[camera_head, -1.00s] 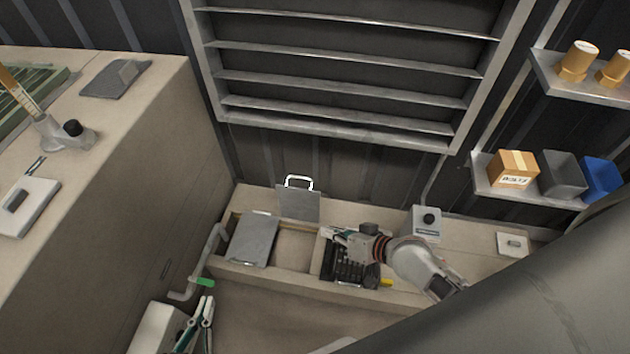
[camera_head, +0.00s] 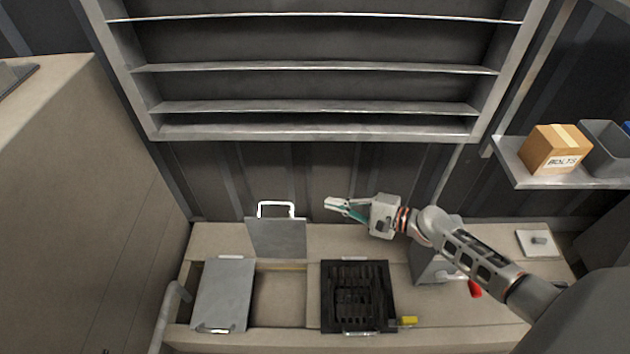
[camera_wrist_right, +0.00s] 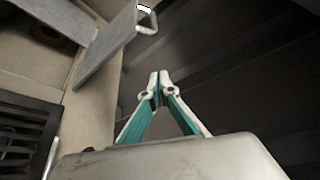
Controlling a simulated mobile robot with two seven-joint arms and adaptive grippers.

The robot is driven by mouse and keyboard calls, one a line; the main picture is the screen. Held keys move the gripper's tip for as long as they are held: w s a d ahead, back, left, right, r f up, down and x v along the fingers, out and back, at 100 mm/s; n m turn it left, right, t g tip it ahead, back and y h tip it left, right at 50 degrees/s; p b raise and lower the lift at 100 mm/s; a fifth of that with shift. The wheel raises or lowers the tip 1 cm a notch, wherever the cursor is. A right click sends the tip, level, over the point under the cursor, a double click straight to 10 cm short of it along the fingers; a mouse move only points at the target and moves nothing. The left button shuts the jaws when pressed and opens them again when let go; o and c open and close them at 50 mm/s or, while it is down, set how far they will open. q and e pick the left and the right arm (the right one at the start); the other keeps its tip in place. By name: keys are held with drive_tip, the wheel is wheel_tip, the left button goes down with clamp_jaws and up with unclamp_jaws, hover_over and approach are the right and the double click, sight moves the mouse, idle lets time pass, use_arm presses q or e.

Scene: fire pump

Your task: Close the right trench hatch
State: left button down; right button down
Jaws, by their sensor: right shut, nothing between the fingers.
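The right trench hatch (camera_head: 277,238) is a grey plate standing upright at the back edge of its opening, with a pale handle (camera_head: 276,204) on top. The trench opening (camera_head: 280,306) below it is uncovered. The left hatch (camera_head: 225,293) lies flat beside it. My right gripper (camera_head: 330,205) is shut and empty, to the right of the raised hatch at about handle height, apart from it. In the right wrist view, its fingertips (camera_wrist_right: 159,76) meet and the tilted hatch plate (camera_wrist_right: 105,48) is at upper left. My left gripper is not in view now.
A black grate (camera_head: 357,296) lies right of the opening, with a yellow piece (camera_head: 408,321) by it. A grey box (camera_head: 430,265) stands under my right forearm. A louvred frame (camera_head: 310,132) is on the wall behind. A shelf (camera_head: 520,170) holds a cardboard box (camera_head: 555,149).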

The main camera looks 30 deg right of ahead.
drive_tip(key=b+x, duration=0.2)
drive_tip(key=x, duration=0.8)
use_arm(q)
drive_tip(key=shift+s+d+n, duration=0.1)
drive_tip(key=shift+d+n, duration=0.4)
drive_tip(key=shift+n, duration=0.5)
use_arm(e)
drive_tip(key=shift+s+a+r, duration=0.5)
drive_tip(key=shift+s+a, duration=0.05)
drive_tip(key=shift+s, duration=0.3)
drive_tip(key=shift+s+a+r, duration=0.55)
drive_tip(key=shift+s+a, duration=0.05)
drive_tip(key=shift+s, duration=0.25)
use_arm(q)
drive_tip(key=shift+p, duration=0.3)
use_arm(e)
drive_tip(key=shift+a, duration=0.1)
